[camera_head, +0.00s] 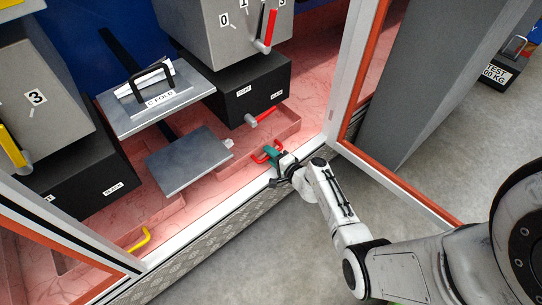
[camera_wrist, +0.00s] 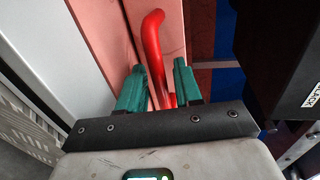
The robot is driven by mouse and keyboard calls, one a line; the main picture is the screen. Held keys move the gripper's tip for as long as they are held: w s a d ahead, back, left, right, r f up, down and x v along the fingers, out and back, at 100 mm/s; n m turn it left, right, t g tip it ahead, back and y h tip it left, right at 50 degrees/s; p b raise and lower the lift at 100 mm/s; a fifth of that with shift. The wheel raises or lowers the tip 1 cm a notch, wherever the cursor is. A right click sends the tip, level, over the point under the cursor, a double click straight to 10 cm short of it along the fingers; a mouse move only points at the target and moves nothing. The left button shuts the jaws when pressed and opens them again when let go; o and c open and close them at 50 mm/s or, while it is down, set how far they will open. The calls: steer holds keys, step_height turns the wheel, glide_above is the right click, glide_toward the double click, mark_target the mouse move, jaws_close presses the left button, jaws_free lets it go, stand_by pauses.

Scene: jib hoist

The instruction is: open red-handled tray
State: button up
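The red handle (camera_head: 262,156) stands at the front end of a pink tray (camera_head: 283,126) on the cabinet floor. In the wrist view the red handle (camera_wrist: 155,50) runs up between my gripper's two green fingers. My gripper (camera_head: 273,154) is at this handle, at the cabinet's front sill. In the wrist view my gripper (camera_wrist: 159,72) is open, with one finger on each side of the handle and pink surface showing between the left finger and the handle. Whether the right finger touches the handle is unclear. The handle's lower end is hidden by the gripper.
A yellow handle (camera_head: 138,240) is on the left. A grey plate (camera_head: 188,160) lies between the handles, below a labelled plate (camera_head: 155,103). A black box (camera_head: 250,88) with a red lever stands behind. An orange-edged door frame (camera_head: 352,120) rises right of my gripper. Floor in front is clear.

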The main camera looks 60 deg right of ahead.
jaws_close()
stand_by(0.5)
steer(key=f+v, duration=0.2)
steer(key=v, duration=1.2)
steer(key=s+f+b+v, duration=0.1)
steer(key=f+v, duration=0.2)
steer(key=v, duration=1.1)
steer(key=shift+f, duration=0.2)
steer(key=shift+a, duration=0.15)
jaws_free()
steer(key=shift+s, duration=0.1)
